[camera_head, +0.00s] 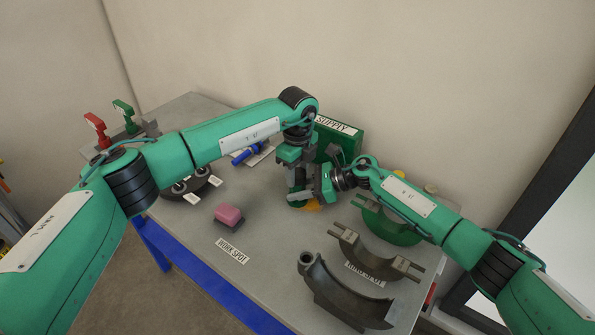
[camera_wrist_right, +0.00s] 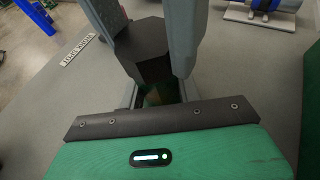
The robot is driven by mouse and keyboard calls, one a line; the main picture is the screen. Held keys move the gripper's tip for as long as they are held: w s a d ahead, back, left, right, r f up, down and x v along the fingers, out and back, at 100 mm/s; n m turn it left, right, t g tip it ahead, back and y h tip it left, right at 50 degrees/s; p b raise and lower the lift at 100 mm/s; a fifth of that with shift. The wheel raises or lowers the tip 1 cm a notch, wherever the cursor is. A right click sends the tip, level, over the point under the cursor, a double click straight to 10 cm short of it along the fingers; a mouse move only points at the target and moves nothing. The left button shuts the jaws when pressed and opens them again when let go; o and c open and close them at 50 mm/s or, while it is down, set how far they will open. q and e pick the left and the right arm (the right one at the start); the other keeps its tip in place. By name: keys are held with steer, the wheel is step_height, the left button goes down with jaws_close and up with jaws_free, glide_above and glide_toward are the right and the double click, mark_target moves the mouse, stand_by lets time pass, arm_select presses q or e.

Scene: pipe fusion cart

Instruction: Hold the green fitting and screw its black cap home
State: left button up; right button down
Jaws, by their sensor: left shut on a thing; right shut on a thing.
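The black cap (camera_wrist_right: 142,55) is a dark six-sided piece in the right wrist view. My left gripper (camera_head: 294,192) points down from above, and its grey fingers are shut on the cap from both sides. My right gripper (camera_head: 318,190) comes in level from the right, below the left one, and is shut on the green fitting (camera_wrist_right: 160,95). The fitting shows only as a shadowed green patch under the cap. It is mostly hidden by the grippers, so how far the cap sits on it cannot be told.
A pink block (camera_head: 229,214) and the WORK SPOT label (camera_head: 231,250) lie to the left. Grey half-shells (camera_head: 340,290) and a green one (camera_head: 392,228) lie to the right. A green SUPPLY box (camera_head: 345,138) stands behind. A blue part (camera_head: 248,153) sits left of it.

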arm_select(q)
steer(key=m, duration=0.8)
steer(key=shift+m, duration=0.3)
steer(key=m, duration=1)
steer(key=shift+m, duration=0.3)
steer(key=m, duration=0.4)
steer(key=shift+m, duration=0.3)
steer(key=m, duration=0.4)
steer(key=shift+m, duration=0.3)
steer(key=m, duration=0.4)
steer(key=shift+f, duration=0.1)
steer(key=o, duration=1.2)
